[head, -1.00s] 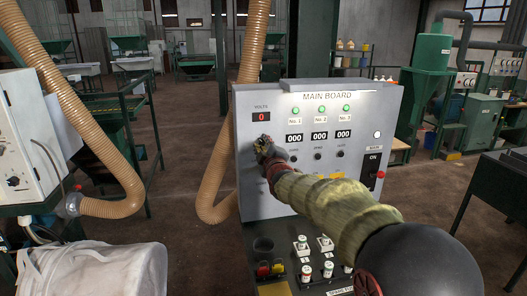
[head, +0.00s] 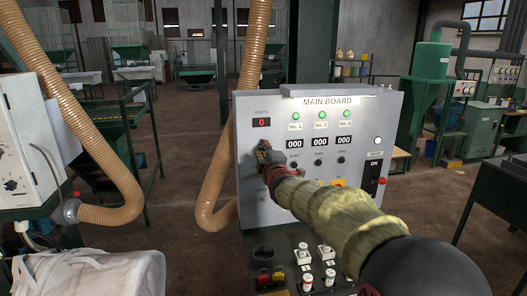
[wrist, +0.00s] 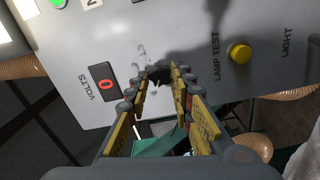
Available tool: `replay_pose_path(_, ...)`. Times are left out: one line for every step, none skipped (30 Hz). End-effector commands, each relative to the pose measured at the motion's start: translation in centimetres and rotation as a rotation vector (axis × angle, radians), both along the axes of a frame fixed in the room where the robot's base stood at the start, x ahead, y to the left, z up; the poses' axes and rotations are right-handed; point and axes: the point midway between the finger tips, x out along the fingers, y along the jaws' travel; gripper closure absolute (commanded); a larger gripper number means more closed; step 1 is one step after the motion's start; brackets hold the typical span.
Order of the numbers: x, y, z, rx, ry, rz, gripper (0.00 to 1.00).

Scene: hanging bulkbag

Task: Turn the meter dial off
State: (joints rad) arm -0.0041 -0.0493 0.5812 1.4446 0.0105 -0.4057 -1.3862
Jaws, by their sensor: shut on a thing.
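The meter dial (wrist: 158,74) is a dark knob on the grey panel, below the VOLTS display in the head view. In the wrist view it is mostly hidden between my fingertips, with faint markings beside it. My gripper (wrist: 159,78) is shut on it, a finger on each side; the dial's pointer direction cannot be told. In the head view my gripper (head: 265,151) is at the panel's left part and covers the dial. The VOLTS display (head: 261,122) reads a red 0, also seen in the wrist view (wrist: 106,84).
The MAIN BOARD panel (head: 250,185) carries green lamps (head: 321,115), 000 counters (head: 320,141) and an ON switch (head: 374,167). A yellow lamp-test button (wrist: 240,53) is near my gripper. A ribbed hose (head: 215,215) hangs left of the panel. A white bag (head: 95,275) is lower left.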

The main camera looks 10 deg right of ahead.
Motion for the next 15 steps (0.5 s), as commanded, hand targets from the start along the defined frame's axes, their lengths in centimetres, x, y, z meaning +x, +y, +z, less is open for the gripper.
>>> replay_pose_path(0.01,0.05,-0.02,-0.001,0.000,0.001,0.77)
replay_pose_path(0.01,0.05,-0.02,-0.001,0.000,0.001,0.75)
replay_pose_path(0.01,0.05,-0.02,-0.001,0.000,0.001,0.72)
replay_pose_path(0.01,0.05,-0.02,-0.001,0.000,0.001,0.71)
replay_pose_path(0.01,0.04,-0.02,-0.001,0.000,0.001,0.69)
replay_pose_path(0.01,0.04,-0.02,0.000,0.000,0.001,0.67)
replay_pose_path(0.01,0.03,-0.03,0.000,0.000,0.000,0.65)
replay_pose_path(0.01,0.03,-0.03,0.000,0.000,0.000,0.63)
replay_pose_path(0.01,0.02,-0.02,0.000,0.000,0.000,0.61)
replay_pose_path(0.01,0.02,-0.02,0.000,0.000,0.000,0.59)
replay_pose_path(0.01,0.01,-0.02,0.000,0.000,0.000,0.58)
replay_pose_path(0.00,0.01,-0.02,0.000,0.000,0.000,0.58)
replay_pose_path(0.00,0.01,-0.01,0.000,0.000,0.000,0.58)
replay_pose_path(0.00,0.01,-0.01,0.000,0.000,0.000,0.58)
replay_pose_path(0.00,0.00,-0.01,0.000,0.000,0.000,0.58)
